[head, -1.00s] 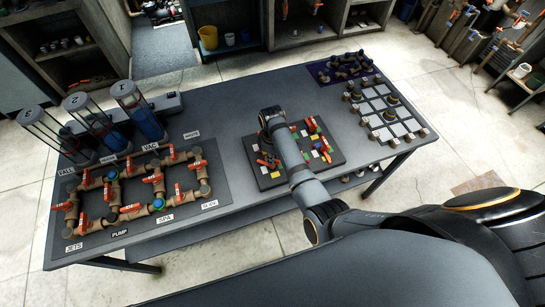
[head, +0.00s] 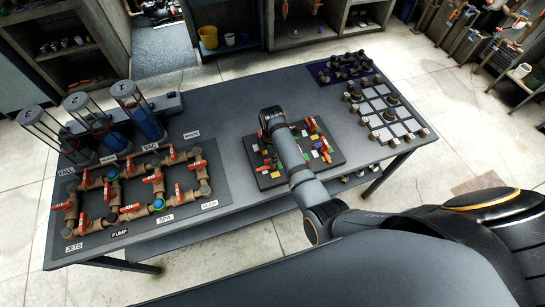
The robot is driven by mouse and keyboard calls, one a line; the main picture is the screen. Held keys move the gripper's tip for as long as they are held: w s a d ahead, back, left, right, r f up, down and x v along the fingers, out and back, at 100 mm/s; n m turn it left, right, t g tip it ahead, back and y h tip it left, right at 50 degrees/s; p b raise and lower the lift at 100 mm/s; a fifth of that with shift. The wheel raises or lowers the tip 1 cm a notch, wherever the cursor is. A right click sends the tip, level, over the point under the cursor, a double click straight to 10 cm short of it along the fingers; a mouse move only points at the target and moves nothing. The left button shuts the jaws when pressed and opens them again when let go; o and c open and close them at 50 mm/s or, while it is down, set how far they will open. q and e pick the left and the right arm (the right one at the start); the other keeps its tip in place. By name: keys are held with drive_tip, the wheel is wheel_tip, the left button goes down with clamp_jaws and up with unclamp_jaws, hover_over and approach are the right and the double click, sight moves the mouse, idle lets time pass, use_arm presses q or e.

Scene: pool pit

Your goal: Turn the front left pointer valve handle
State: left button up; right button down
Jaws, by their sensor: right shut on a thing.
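A dark square board (head: 330,160) in the middle of the table carries several small red-handled valves and coloured tags. My right arm reaches over it from the lower right. My right gripper (head: 273,147) points down over the left part of the board. It is shut on a red valve handle there, largely hidden under my wrist. Another red handle (head: 263,168) shows at the board's front left, beside my arm. I cannot tell exactly which handle the fingers hold, nor its angle. My left gripper is not in view.
A pipe panel (head: 220,165) with red-handled valves lies at the table's left, with clear cylinders (head: 145,118) behind it. A tray of pale tiles (head: 395,130) and a purple mat (head: 320,72) with dark fittings are at the right. The table's back middle (head: 225,100) is bare.

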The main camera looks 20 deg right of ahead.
idle(0.5)
drive_tip(key=c, duration=1.4)
unclamp_jaws()
